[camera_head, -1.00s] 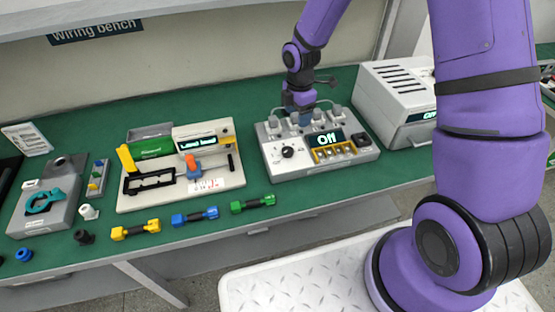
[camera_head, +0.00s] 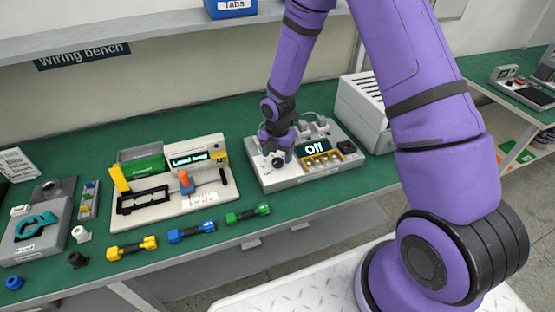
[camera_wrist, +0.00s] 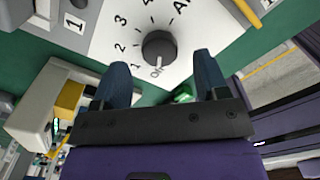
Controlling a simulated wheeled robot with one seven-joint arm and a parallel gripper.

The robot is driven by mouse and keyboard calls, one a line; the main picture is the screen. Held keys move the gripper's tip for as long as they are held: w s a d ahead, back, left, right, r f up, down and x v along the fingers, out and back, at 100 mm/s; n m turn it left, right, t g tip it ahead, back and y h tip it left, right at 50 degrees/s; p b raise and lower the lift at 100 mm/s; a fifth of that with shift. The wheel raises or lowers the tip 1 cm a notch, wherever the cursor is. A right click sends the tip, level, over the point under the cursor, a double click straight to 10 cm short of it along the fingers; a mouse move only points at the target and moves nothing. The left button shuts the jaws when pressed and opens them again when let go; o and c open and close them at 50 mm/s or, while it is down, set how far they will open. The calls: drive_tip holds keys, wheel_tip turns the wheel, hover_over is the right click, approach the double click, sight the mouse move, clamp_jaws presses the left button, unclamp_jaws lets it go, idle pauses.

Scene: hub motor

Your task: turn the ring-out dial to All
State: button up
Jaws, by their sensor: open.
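The ring-out dial (camera_wrist: 158,48) is a dark round knob on a white panel in the wrist view. Labels 1, 2, 3, 4, part of "All" and "Off" surround it. Its pointer mark seems to face "Off". The grey tester box (camera_head: 290,179) holds it, and its display (camera_head: 313,147) reads "Off". My gripper (camera_wrist: 160,78) is open, its two blue fingers apart and empty, just short of the dial with the knob between their lines. In the head view my gripper (camera_head: 276,150) is over the left part of the box and hides most of the dial.
Left of the box stands a beige fixture (camera_head: 143,205) with an orange knob and display. Yellow (camera_head: 132,248), blue (camera_head: 192,231) and green (camera_head: 247,214) handled pieces lie in front. A vented white case (camera_head: 362,112) stands close behind right. Plugs and cables line the box's back.

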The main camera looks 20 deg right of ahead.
sight(278, 163)
drive_tip(key=shift+f, duration=1.35)
drive_tip(key=c, duration=0.9)
